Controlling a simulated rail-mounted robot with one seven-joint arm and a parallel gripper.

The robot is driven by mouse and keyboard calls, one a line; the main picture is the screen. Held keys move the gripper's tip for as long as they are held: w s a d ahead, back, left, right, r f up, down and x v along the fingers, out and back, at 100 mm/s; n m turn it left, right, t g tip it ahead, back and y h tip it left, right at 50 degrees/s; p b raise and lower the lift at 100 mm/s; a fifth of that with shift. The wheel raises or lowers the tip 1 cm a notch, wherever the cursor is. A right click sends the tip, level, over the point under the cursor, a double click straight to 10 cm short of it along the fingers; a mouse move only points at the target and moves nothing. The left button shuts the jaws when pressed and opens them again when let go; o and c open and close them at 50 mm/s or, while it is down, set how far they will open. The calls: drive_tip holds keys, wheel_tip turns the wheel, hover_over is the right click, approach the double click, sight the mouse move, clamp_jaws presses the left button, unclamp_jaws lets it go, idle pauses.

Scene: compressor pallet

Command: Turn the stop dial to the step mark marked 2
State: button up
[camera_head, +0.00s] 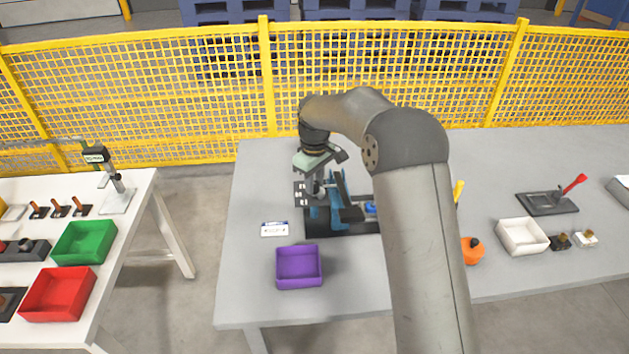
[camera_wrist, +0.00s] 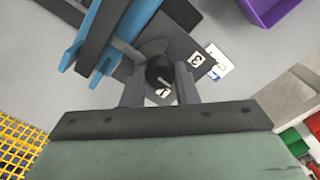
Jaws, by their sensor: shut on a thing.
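The stop dial (camera_wrist: 160,70) is a round black knob with a pale pointer line, seen in the wrist view between the fingers of my gripper (camera_wrist: 158,82). The fingers are shut on the dial, one on each side. A white mark reading 3 (camera_wrist: 196,60) is just right of the dial. Another white mark (camera_wrist: 163,92) is below it, its figure too small to read surely. I cannot make out a mark reading 2. In the head view my gripper (camera_head: 314,192) is at the dark plate (camera_head: 300,194), beside blue uprights (camera_head: 338,187); the dial is hidden there.
A white card (camera_head: 275,229) and a purple bin (camera_head: 299,267) lie in front of the fixture on the grey table. A white tray (camera_head: 522,236) and an orange object (camera_head: 472,251) are to the right. A yellow mesh fence (camera_head: 180,100) stands behind.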

sight(316, 185)
drive_tip(key=shift+r, duration=0.1)
idle(0.3)
drive_tip(key=o, duration=1)
wheel_tip(316, 185, up, 17)
drive_tip(key=shift+r, duration=0.15)
drive_tip(key=s+d+f+m, duration=0.1)
drive_tip(key=s+d+m, duration=0.1)
drive_tip(key=s+d, duration=0.45)
drive_tip(key=s+d+m, duration=0.3)
drive_tip(key=s+d, duration=0.1)
drive_tip(key=s, duration=0.6)
drive_tip(key=s+d+f+m, duration=0.2)
drive_tip(key=s+f, duration=0.3)
drive_tip(key=s, duration=0.5)
drive_tip(key=s+d+f+m, duration=0.3)
drive_tip(key=s+d+f, duration=0.2)
drive_tip(key=s, duration=0.5)
drive_tip(key=shift+s+f, duration=0.25)
drive_tip(key=shift+s, duration=0.15)
